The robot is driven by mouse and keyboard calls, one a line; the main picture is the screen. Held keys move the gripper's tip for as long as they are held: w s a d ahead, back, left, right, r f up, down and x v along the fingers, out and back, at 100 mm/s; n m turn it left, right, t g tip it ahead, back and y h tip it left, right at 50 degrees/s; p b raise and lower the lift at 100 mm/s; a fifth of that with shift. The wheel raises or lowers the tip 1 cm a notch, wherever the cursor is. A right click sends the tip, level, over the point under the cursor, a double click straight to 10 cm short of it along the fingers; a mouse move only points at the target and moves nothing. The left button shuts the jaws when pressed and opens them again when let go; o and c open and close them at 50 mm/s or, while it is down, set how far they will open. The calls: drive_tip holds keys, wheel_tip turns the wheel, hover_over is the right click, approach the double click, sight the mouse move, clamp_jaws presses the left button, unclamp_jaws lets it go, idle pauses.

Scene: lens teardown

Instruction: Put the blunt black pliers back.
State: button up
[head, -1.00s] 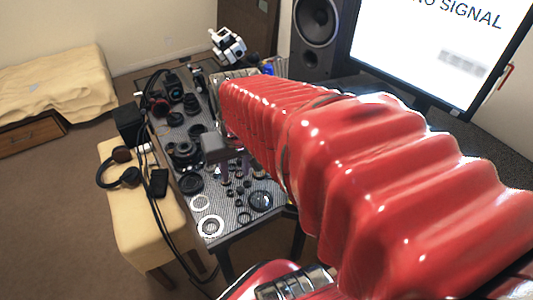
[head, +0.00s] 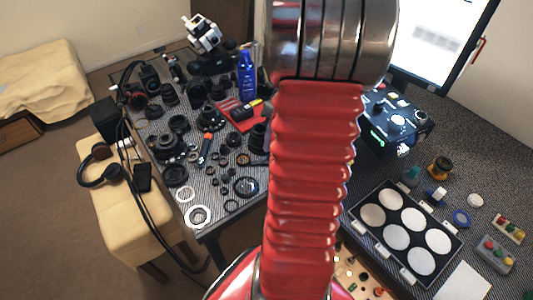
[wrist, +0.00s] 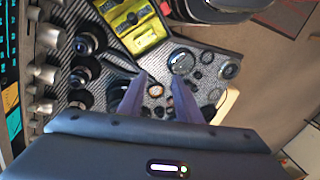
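I cannot clearly make out the blunt black pliers in either view. A red mat or pouch (head: 243,119) on the dark table holds a black-and-yellow item too small to name. A tool with an orange end (head: 205,147) lies among the lens parts. My gripper (wrist: 160,80) shows in the wrist view with its two purple fingers apart and nothing visible between them. Table and lens parts show beyond the fingertips. In the head view my red arm rises through the middle, and the gripper is out of frame.
Lens rings and barrels crowd the dark table (head: 215,222). A blue bottle (head: 247,77) stands upright at its back. A black case of white discs (head: 405,235) lies at the right. In the wrist view a yellow box (wrist: 140,24) lies near the top.

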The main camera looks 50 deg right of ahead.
drive_tip(key=w+d+f+n+t+y, duration=0.1)
drive_tip(key=d+n, duration=0.5)
drive_tip(key=n, duration=0.6)
drive_tip(key=shift+w+d+f+n, duration=0.25)
drive_tip(key=shift+w+d+n, duration=0.1)
drive_tip(key=shift+w, duration=0.4)
drive_tip(key=shift+t, duration=0.3)
drive_tip(key=shift+x, duration=4.3)
drive_tip(key=shift+x, duration=2.6)
drive_tip(key=shift+s, duration=0.1)
